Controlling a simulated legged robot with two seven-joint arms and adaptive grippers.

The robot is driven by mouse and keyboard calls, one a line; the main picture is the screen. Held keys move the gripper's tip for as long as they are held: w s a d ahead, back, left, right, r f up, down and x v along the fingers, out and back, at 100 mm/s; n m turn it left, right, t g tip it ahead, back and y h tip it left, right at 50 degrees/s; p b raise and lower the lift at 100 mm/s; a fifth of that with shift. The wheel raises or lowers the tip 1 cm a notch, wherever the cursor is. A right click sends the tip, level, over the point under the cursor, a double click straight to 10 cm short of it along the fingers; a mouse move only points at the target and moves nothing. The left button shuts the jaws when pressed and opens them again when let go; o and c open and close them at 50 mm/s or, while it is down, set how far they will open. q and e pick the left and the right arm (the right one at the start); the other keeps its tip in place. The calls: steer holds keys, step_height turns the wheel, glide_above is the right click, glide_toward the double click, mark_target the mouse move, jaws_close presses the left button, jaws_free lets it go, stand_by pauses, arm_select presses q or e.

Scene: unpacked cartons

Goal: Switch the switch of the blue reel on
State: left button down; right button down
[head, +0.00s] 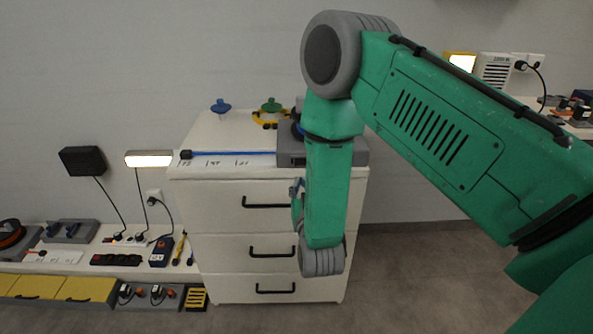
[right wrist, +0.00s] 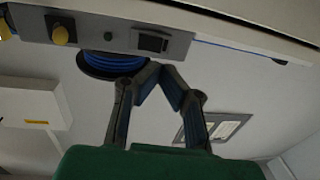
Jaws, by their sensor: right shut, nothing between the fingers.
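The blue reel (right wrist: 115,62) shows in the right wrist view as a blue coil behind a grey panel (right wrist: 105,36). The panel carries a dark rocker switch (right wrist: 152,42) and a yellow knob (right wrist: 62,33); I cannot tell the switch's position. In the head view the reel's grey housing (head: 288,150) sits on the white drawer cabinet, mostly hidden by my right arm. My right gripper (right wrist: 160,74) is shut and empty, its tips close to the switch in the picture; contact cannot be told. In the head view the gripper (head: 297,197) is partly hidden beside my arm. My left gripper is out of view.
A blue cable (head: 230,153) with a black plug lies along the white cabinet (head: 215,215). Blue (head: 220,106) and green (head: 270,105) knobbed items stand behind. A low bench (head: 85,255) at left holds power strips and chargers.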

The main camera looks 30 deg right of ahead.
mark_target(296, 163)
steer(key=b+x, duration=0.1)
steer(key=x, duration=0.5)
steer(key=shift+w+d, duration=0.2)
steer(key=shift+d, duration=0.05)
steer(key=shift+w, duration=0.2)
steer(key=shift+w, duration=0.15)
